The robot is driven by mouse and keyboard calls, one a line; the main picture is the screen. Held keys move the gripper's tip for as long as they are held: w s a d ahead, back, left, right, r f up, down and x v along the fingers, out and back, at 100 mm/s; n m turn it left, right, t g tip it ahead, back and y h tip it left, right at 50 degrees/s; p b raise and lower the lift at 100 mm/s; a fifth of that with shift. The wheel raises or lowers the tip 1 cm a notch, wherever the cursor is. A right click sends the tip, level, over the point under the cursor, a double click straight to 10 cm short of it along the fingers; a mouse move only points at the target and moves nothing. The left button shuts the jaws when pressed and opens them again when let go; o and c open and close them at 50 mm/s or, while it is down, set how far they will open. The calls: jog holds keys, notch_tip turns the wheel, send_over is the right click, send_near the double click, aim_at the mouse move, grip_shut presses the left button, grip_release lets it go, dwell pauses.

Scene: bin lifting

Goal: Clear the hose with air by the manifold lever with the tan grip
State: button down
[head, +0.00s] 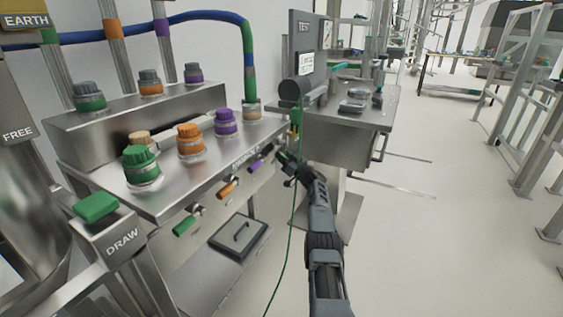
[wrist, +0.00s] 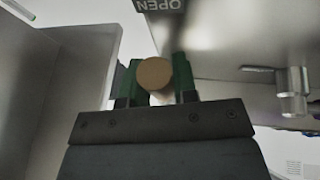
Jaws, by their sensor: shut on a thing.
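The steel manifold (head: 225,165) stands at the left in the head view, with green (head: 184,226), orange (head: 227,189) and purple (head: 254,167) lever grips along its front. My gripper (head: 281,158) is at the far right end of this row. In the wrist view my gripper (wrist: 156,80) is shut on the round tan grip (wrist: 154,74), which sits between its green fingers. The tan grip is hidden behind my gripper in the head view. An OPEN label (wrist: 161,5) shows above it, upside down. A blue hose (head: 185,17) runs above the manifold and bends down at its right end.
Capped ports in green (head: 140,163), orange (head: 189,139) and purple (head: 226,121) stand on the manifold. A steel bench (head: 350,118) with a dark screen unit (head: 307,50) is just right of my gripper. A thin green line (head: 291,225) hangs beside my arm.

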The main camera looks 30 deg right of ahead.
jog(key=shift+s+d+f, duration=0.15)
jog(key=shift+d+f, duration=0.05)
jog(key=shift+f, duration=0.15)
jog(key=c, duration=1.2)
grip_release()
jog(key=shift+s+d+r, duration=0.1)
jog(key=o, duration=0.3)
jog(key=shift+r, duration=0.1)
jog(key=shift+a, duration=0.25)
jog(key=shift+r, duration=0.1)
jog(key=shift+r+p, duration=0.15)
jog(key=shift+p, duration=0.75)
